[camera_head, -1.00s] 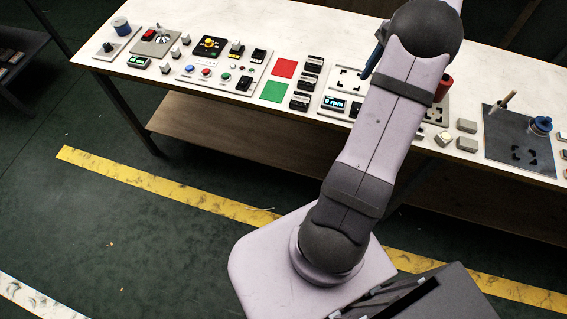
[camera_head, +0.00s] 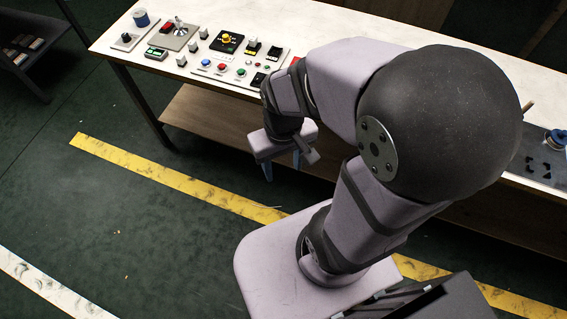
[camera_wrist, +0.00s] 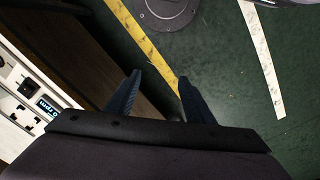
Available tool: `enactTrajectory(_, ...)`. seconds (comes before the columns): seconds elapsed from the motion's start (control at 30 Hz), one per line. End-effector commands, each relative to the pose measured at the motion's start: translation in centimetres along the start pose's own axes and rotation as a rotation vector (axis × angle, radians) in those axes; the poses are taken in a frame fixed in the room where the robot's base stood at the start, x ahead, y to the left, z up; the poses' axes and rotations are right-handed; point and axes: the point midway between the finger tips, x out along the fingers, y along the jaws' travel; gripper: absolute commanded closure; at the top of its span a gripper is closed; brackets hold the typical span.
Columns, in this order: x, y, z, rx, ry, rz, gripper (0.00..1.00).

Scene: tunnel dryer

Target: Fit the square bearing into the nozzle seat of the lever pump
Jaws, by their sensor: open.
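My gripper (camera_head: 282,166) hangs in front of the table's front edge in the head view, over the floor. In the wrist view its two dark blue fingers (camera_wrist: 159,80) are apart with nothing between them. I cannot make out the square bearing; my arm hides the table's middle and right-centre. A dark plate (camera_head: 537,165) with black corner marks, a blue ringed part (camera_head: 556,139) and a wooden stick shows at the right of the table. I cannot tell whether it belongs to the lever pump or where the nozzle seat is.
The white table (camera_head: 300,25) carries a button panel (camera_head: 222,70), a lever panel (camera_head: 178,36) and a blue cylinder (camera_head: 141,18) at the left. A wooden shelf (camera_head: 215,125) lies below. The wrist view shows a display (camera_wrist: 47,104) upside down and a yellow floor stripe (camera_wrist: 148,45).

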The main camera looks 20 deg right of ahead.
Motion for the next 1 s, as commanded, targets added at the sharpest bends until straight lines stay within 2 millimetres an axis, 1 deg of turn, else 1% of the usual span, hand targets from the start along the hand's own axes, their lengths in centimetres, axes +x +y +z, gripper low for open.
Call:
enactTrajectory(0.4, 0.1, 0.1, 0.0, 0.004, -0.002, 0.0, 0.59)
enactTrajectory(0.47, 0.3, 0.3, 0.0, 0.014, -0.002, 0.0, 0.59)
enactTrajectory(0.57, 1.3, 1.1, 0.1, 0.053, -0.002, 0.0, 0.59)
enactTrajectory(0.67, 2.9, 2.7, 0.2, 0.128, -0.002, 0.0, 0.59)
enactTrajectory(0.77, 5.1, 5.1, 0.7, 0.237, 0.0, 0.0, 0.59)
enactTrajectory(0.87, 7.5, 8.0, 1.5, 0.373, 0.005, 0.001, 0.59)
enactTrajectory(1.0, 11.0, 12.0, 3.5, 0.575, 0.012, 0.005, 0.59)
